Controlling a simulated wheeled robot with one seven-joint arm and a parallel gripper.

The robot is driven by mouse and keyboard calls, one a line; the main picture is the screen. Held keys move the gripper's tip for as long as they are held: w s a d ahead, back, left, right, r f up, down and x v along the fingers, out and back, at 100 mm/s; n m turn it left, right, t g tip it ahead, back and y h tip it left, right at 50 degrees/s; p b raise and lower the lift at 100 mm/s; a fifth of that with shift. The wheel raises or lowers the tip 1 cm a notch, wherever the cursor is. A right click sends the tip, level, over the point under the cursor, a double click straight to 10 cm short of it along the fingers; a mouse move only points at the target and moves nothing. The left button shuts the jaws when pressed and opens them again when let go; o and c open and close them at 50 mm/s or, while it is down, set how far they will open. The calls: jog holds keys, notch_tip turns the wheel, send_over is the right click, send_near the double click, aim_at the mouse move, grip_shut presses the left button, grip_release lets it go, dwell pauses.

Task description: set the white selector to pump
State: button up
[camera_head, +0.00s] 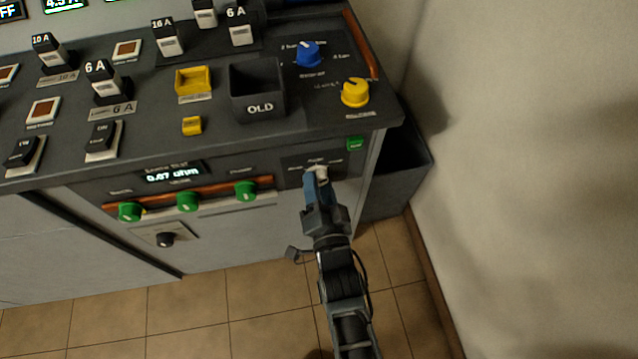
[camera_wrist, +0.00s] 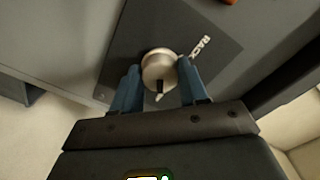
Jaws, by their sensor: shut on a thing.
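The white selector (camera_head: 318,170) is a small knob on a dark plate on the front face of the console, below its top at the right. My gripper (camera_head: 317,182) reaches it from below and in front. In the wrist view the white selector (camera_wrist: 158,72) sits between the two blue fingers of my gripper (camera_wrist: 160,85), which are shut on it. A black mark and a small pointed tip show on its lower side in that view. A label reading "RACK" shows beside it on the plate; the labels in the head view are too small to read surely.
A blue knob (camera_head: 308,54) and a yellow knob (camera_head: 355,93) are on the console top above. A green button (camera_head: 355,143) is just up and right of the selector. Several green knobs, one here (camera_head: 245,191), line the front to the left. A beige wall (camera_head: 520,150) stands at the right.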

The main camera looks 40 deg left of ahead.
dwell(0.4)
jog(key=o, duration=1.1)
jog(key=shift+c, duration=0.2)
jog(key=p+v, duration=0.3)
jog(key=v, duration=0.5)
